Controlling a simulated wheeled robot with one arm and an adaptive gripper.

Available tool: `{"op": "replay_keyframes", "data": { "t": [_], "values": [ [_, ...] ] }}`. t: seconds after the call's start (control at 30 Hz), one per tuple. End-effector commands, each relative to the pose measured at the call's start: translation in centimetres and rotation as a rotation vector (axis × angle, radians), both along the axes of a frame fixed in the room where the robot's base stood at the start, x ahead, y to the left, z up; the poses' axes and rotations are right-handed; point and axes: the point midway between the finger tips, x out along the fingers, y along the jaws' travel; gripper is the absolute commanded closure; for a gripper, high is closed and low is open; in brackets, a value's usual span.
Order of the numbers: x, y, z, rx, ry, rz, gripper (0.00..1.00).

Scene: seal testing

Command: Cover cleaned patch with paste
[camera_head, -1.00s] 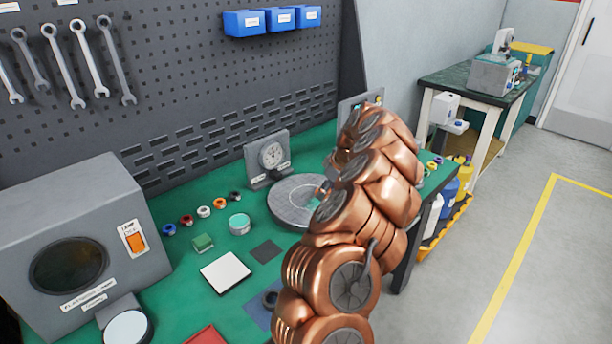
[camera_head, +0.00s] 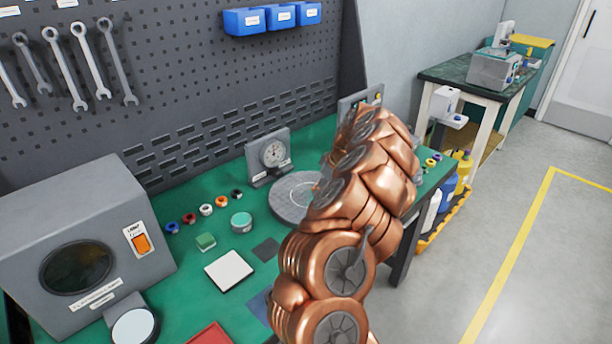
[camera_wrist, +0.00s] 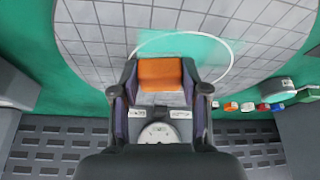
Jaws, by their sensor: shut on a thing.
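A round grey plate (camera_head: 290,197) with a tiled, grid-lined face lies on the green bench. It fills the upper part of the wrist view (camera_wrist: 95,30). A thin white ring (camera_wrist: 236,52) is marked on it, and a translucent teal layer (camera_wrist: 205,48) lies over part of the ringed area and just past it. My gripper (camera_wrist: 160,78) is shut on an orange block (camera_wrist: 160,70) over the plate by the ring; I cannot tell whether the block touches. In the head view my copper arm hides the gripper and block. A round tin (camera_head: 241,221) with a teal top stands left of the plate.
A dial gauge (camera_head: 272,153) stands behind the plate. Several small coloured rings (camera_head: 205,209), a green block (camera_head: 205,241) and a white square tile (camera_head: 229,270) lie to the left. A grey lamp box (camera_head: 85,245) fills the bench's left end.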

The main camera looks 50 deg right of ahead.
Motion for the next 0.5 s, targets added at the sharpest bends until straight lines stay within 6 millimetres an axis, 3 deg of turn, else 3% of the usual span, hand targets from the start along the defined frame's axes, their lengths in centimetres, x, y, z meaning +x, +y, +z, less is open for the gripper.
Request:
{"op": "replay_keyframes", "data": {
  "t": [0.5],
  "values": [
    [-0.1, 4.8, 0.2, 0.003, 0.004, 0.002, 0.88]
  ]
}}
